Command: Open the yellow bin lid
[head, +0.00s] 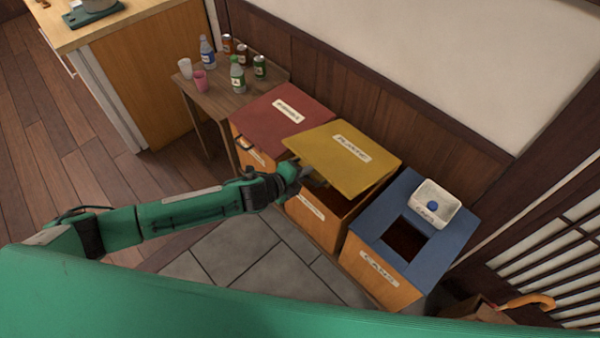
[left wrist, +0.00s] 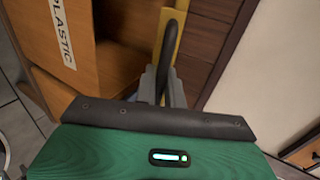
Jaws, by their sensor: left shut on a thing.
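The yellow bin lid (head: 343,160) is tilted up partway on the middle wooden bin (head: 314,220). A dark gap shows under its raised front edge. My left gripper (head: 310,176) is at the lid's front left edge. In the left wrist view, my left gripper (left wrist: 164,85) is shut on a dark curved handle (left wrist: 171,42) joined to the lid, which shows there as a thin yellow edge (left wrist: 182,12). The bin's white label (left wrist: 62,35) reads PLASTIC. My right gripper is not in view.
A red-lidded bin (head: 283,114) stands left of it, its lid down. A blue-topped bin (head: 454,219) with a square opening and a white box (head: 436,203) stands right. A small table (head: 222,98) holds bottles, cans and cups. Grey floor tiles (head: 235,250) in front are clear.

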